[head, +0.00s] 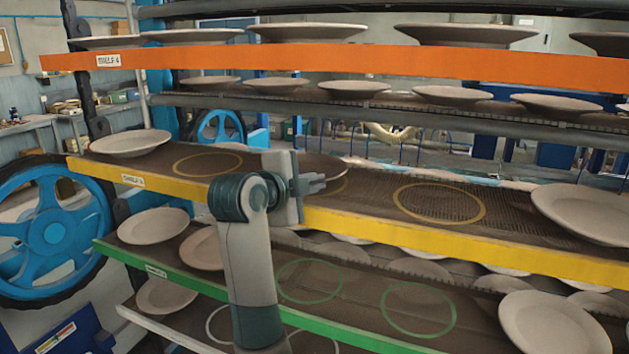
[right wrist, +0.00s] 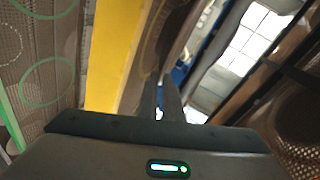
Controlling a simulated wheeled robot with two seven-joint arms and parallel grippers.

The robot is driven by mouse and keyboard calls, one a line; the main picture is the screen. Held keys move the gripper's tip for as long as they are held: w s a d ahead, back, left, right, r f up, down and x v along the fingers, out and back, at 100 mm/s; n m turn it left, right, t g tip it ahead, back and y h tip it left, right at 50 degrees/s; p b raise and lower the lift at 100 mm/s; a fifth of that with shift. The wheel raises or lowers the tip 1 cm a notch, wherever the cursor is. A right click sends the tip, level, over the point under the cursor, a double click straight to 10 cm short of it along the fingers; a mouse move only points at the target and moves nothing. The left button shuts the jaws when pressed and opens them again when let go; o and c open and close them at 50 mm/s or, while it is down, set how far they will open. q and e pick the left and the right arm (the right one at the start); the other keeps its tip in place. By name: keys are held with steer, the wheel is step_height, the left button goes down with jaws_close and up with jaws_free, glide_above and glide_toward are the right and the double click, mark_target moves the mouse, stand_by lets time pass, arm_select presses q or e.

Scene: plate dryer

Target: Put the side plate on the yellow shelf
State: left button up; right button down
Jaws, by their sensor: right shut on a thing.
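My right gripper (head: 318,184) is at the front of the yellow shelf (head: 410,232), just above its yellow edge. It is shut on the side plate (head: 326,164), a brownish plate mostly hidden behind the gripper. The plate is over the shelf near a yellow ring partly hidden by the gripper; I cannot tell if it touches the shelf. In the right wrist view the fingers (right wrist: 170,100) are close together beside the yellow edge (right wrist: 110,55). My left gripper is not in view.
The yellow shelf has a plate (head: 130,142) at left, a large plate (head: 590,212) at right, and empty rings (head: 207,164) (head: 438,203). The orange shelf (head: 330,60) with plates is above. The green shelf (head: 240,290) below holds plates and empty green rings.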

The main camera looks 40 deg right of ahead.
steer(key=c, duration=1.9)
jaws_free()
steer(key=shift+f, duration=0.1)
steer(key=shift+s+a+b, duration=0.25)
steer(key=shift+a+b, duration=0.3)
steer(key=shift+a, duration=0.05)
steer(key=b+v, duration=0.1)
steer(key=v, duration=0.2)
steer(key=b+v, duration=0.2)
steer(key=v, duration=0.2)
steer(key=b+v, duration=0.2)
steer(key=v, duration=0.2)
steer(key=shift+w+d+r, duration=0.1)
steer(key=shift+r, duration=0.15)
steer(key=shift+d, duration=0.1)
